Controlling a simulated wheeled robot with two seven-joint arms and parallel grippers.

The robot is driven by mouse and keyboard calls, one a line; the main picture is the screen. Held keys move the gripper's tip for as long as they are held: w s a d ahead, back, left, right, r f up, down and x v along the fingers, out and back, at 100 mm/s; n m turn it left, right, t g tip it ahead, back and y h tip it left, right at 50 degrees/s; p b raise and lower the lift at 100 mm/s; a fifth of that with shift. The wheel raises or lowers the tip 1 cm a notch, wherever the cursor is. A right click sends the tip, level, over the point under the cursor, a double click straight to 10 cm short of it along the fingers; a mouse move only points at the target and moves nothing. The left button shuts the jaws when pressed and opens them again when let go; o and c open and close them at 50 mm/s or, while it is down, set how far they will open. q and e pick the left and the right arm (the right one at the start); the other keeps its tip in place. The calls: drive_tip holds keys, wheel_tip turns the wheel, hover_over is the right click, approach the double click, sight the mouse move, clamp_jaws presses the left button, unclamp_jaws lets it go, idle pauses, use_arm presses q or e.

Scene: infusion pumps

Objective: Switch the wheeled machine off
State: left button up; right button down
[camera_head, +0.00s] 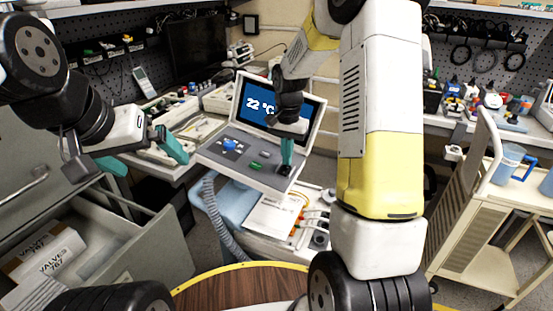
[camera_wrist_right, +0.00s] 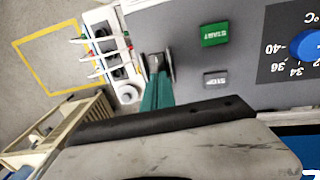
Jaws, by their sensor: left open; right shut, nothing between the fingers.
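The wheeled machine (camera_head: 224,158) stands in the middle of the head view, with a tilted screen (camera_head: 262,104) reading 22 °C. Its sloped grey panel has a blue knob (camera_head: 229,145), a green START button (camera_wrist_right: 214,33) and a grey STOP button (camera_wrist_right: 216,79). My right gripper (camera_head: 286,168) is shut and empty, pointing down at the panel's right front corner. In the right wrist view its teal fingertips (camera_wrist_right: 157,72) are at a small dark and grey part, mostly hidden; contact is unclear. My left gripper (camera_head: 142,158) is open and empty, left of the machine.
An open drawer (camera_head: 130,245) with boxes is at lower left. A grey hose (camera_head: 220,215) hangs from the machine's left side. A beige cart (camera_head: 480,200) with blue jugs stands at right. Cluttered workbenches line the back. Floor is free between machine and cart.

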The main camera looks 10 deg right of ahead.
drive_tip(key=shift+f, duration=0.5)
drive_tip(key=shift+r, duration=3.5)
drive_tip(key=s+r+n+t+y, duration=0.1)
drive_tip(key=s+r+n+t, duration=0.2)
drive_tip(key=s+r, duration=0.8)
drive_tip(key=s+a+r+n+t, duration=0.1)
drive_tip(key=s+n, duration=0.1)
drive_tip(key=s, duration=0.4)
drive_tip(key=s+a+r+n+t+y, duration=0.1)
drive_tip(key=s+n+t, duration=0.1)
drive_tip(key=s, duration=0.5)
drive_tip(key=shift+s, duration=0.15)
